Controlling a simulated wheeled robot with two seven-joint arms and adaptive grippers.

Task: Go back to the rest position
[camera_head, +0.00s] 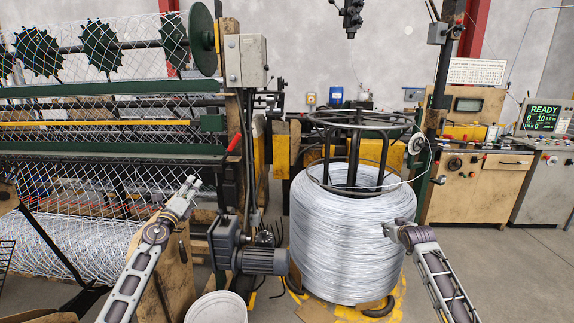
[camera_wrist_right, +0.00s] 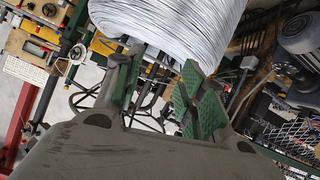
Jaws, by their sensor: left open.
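My left gripper (camera_head: 194,184) is raised in front of the chain-link machine, left of the wire coil. It is open, and I see nothing between its fingers. My right gripper (camera_head: 387,230) is in front of the right side of the large coil of silvery wire (camera_head: 350,240) in the head view. In the right wrist view, my right gripper (camera_wrist_right: 162,58) has its green-padded fingers apart with nothing held. The wire coil (camera_wrist_right: 170,25) shows beyond the fingertips there. I cannot tell whether they touch it.
The weaving machine with wire mesh (camera_head: 90,190) fills the left. A grey motor (camera_head: 262,261) and a white bucket (camera_head: 217,308) stand low between my arms. A control cabinet (camera_head: 465,190) and a console screen reading READY (camera_head: 543,117) stand at right. Floor at lower right is clear.

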